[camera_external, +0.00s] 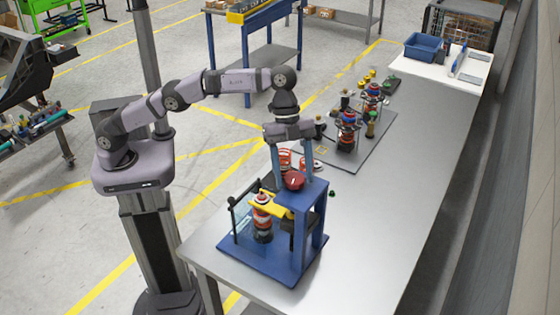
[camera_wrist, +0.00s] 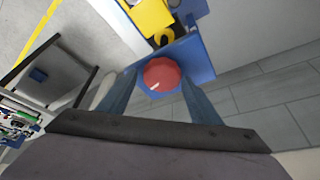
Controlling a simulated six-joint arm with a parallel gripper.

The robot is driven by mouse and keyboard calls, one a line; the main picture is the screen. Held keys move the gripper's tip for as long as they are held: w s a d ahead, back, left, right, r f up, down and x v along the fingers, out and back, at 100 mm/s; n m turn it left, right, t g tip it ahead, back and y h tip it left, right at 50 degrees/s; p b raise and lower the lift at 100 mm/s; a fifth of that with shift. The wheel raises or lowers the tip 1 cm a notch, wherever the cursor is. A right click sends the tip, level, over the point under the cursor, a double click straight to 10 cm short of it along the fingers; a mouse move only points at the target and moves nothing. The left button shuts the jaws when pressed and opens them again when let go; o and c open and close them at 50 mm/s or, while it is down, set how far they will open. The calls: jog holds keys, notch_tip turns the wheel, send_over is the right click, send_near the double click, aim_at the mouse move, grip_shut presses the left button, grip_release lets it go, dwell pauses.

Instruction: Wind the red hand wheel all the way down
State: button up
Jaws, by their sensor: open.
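The red hand wheel (camera_external: 294,181) sits on top of the blue press-like fixture (camera_external: 312,212) at the near end of the bench. It also shows in the wrist view (camera_wrist: 162,75), with a small white mark on its face. My gripper (camera_external: 292,177) points down from above, fingers apart. In the wrist view my gripper (camera_wrist: 160,84) has one blue-grey finger on each side of the wheel. I cannot tell whether the fingers touch its rim. Below the wheel, a yellow arm (camera_external: 268,205) reaches over an orange-and-white spring assembly (camera_external: 262,212) standing on the blue base.
Orange-and-white coils (camera_external: 285,160) stand just behind the fixture. A grey plate (camera_external: 352,150) further back holds several spring assemblies. A blue bin (camera_external: 424,47) stands on a white board at the far end. The bench's right side is clear.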

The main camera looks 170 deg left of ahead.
jog(key=shift+f+n+b, duration=0.2)
jog(key=shift+n+b, duration=0.4)
jog(key=shift+b, duration=0.35)
jog(key=shift+r+n+y, duration=0.25)
jog(key=shift+n+y, duration=0.25)
jog(key=shift+n, duration=0.1)
jog(key=c, duration=1)
jog(key=shift+o, duration=0.2)
jog(key=shift+r+m+h+p, duration=0.25)
jog(key=shift+m+p, duration=0.45)
jog(key=shift+p, duration=0.55)
jog(key=shift+f+m+h+p, duration=0.25)
jog(key=shift+f+m+p, duration=0.05)
jog(key=shift+m+p, duration=0.1)
jog(key=o, duration=1)
jog(key=shift+c, duration=0.2)
